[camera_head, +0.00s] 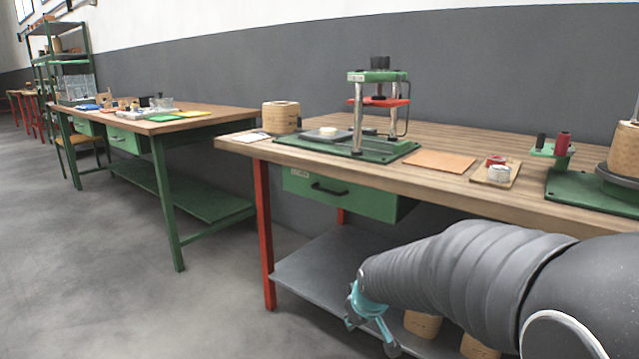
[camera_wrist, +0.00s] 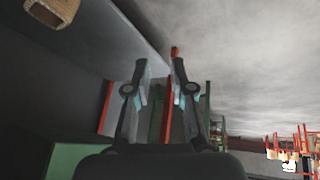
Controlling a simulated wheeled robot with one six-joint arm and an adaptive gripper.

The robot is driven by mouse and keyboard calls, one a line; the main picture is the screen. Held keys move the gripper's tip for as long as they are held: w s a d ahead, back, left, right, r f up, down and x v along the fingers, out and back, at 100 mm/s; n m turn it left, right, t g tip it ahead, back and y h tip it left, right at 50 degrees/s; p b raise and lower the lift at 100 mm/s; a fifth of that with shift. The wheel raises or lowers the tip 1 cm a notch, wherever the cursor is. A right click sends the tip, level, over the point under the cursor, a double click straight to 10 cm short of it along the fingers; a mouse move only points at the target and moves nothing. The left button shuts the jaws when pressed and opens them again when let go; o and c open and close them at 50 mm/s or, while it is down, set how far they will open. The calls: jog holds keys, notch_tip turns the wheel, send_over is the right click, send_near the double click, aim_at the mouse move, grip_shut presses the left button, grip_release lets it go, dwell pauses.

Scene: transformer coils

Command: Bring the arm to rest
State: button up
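My arm reaches in from the right of the head view, in front of the near workbench (camera_head: 440,185). My gripper (camera_head: 372,343) hangs at its end, low, near the front edge of the bench's grey lower shelf (camera_head: 320,270). In the wrist view my gripper (camera_wrist: 160,72) shows two fingers apart with nothing between them. The gripper is open and empty. The wrist view looks tilted, with the lower shelf (camera_wrist: 125,35) at the upper left and the floor at the upper right.
A green press (camera_head: 378,105), a coil (camera_head: 281,116) and a winding device (camera_head: 600,190) stand on the bench. Wooden coils (camera_head: 423,323) sit on the lower shelf, partly behind my arm. Another workbench (camera_head: 160,122) stands further left. The floor (camera_head: 100,270) at left is clear.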

jog(key=s+d+r+m+p, duration=0.1)
jog(key=s+r, duration=0.3)
jog(key=s, duration=0.4)
jog(key=s+d+r+m+p, duration=0.2)
jog(key=s+d+r, duration=0.2)
jog(key=s, duration=0.5)
jog(key=s+d+r+m+h+p, duration=0.1)
jog(key=s+d+r+m, duration=0.1)
jog(key=s+r, duration=0.4)
jog(key=shift+s+d+r+m+p, duration=0.2)
jog(key=shift+s+r+m+p, duration=0.15)
jog(key=shift+s, duration=1.1)
jog(key=shift+f, duration=0.1)
